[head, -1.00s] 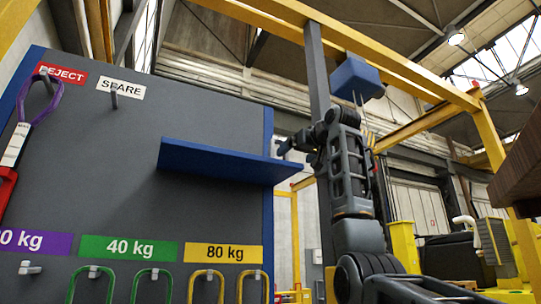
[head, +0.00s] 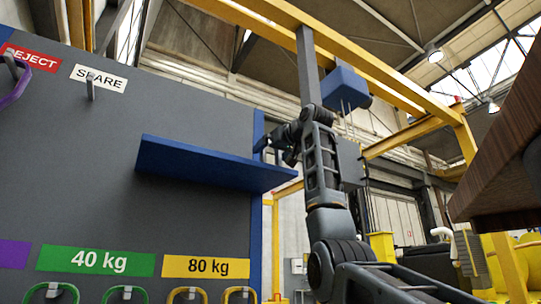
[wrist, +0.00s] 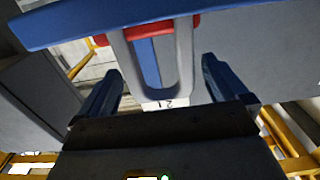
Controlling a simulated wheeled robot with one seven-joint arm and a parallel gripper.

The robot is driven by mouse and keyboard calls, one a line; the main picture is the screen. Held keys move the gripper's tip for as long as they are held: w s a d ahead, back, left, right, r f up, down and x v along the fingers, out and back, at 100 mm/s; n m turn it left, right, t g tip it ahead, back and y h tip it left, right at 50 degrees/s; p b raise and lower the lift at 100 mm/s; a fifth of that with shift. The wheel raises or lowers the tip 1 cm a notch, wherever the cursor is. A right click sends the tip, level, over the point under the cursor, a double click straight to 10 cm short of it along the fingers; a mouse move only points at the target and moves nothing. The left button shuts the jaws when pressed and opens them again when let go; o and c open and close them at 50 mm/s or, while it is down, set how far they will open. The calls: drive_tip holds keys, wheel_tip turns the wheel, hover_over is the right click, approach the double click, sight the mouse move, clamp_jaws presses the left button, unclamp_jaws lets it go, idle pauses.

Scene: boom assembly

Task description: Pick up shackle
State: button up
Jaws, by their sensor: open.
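In the wrist view, a grey U-shaped shackle (wrist: 185,62) with red pin ends stands against the edge of a blue shelf (wrist: 95,24). A small white tag with dark digits shows by its curved end. My gripper (wrist: 163,68) is open, with one dark blue finger on each side of the shackle. I cannot tell whether the fingers touch it. In the head view, my gripper (head: 269,145) is near the right end of the blue shelf (head: 205,165). The shackle cannot be made out in the head view.
The shelf juts from a grey board (head: 195,100) with REJECT and SPARE hooks above. Green and yellow slings (head: 240,293) hang under the weight signs. A yellow gantry beam (head: 350,55) and blue box (head: 345,88) are overhead. A brown wooden piece (head: 500,150) is at right.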

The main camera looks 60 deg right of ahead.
drive_tip(key=shift+p+x, duration=0.5)
drive_tip(key=shift+x, duration=1.25)
drive_tip(key=c, duration=1.3)
drive_tip(key=shift+c, duration=0.6)
drive_tip(key=shift+r, duration=0.1)
drive_tip(key=shift+r, duration=0.1)
